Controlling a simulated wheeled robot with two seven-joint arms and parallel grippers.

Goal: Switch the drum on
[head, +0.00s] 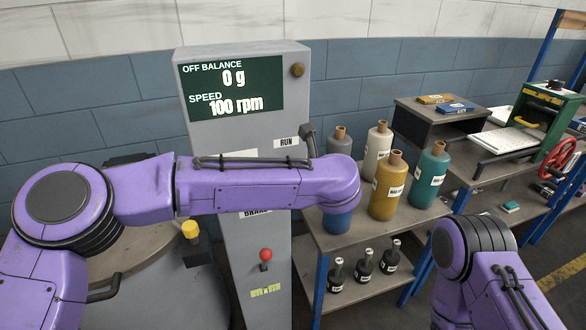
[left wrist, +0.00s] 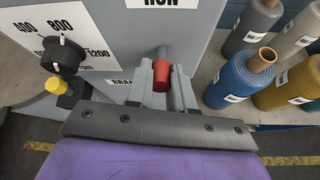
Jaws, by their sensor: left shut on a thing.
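The grey control cabinet (head: 235,190) has a screen (head: 235,88) reading OFF BALANCE 0 g and SPEED 100 rpm. A RUN label (head: 286,142) is on its front. The left wrist view shows a lever with a red grip (left wrist: 160,74) between the RUN label (left wrist: 172,3) and the BRAKE label (left wrist: 118,82). My left gripper (left wrist: 163,86) is shut on this red grip, one finger on each side. The round drum machine (head: 150,270) is at lower left.
A speed dial (left wrist: 62,55) and a yellow-tipped control (left wrist: 56,86) are left of the lever. A red ball knob (head: 265,254) is low on the cabinet.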

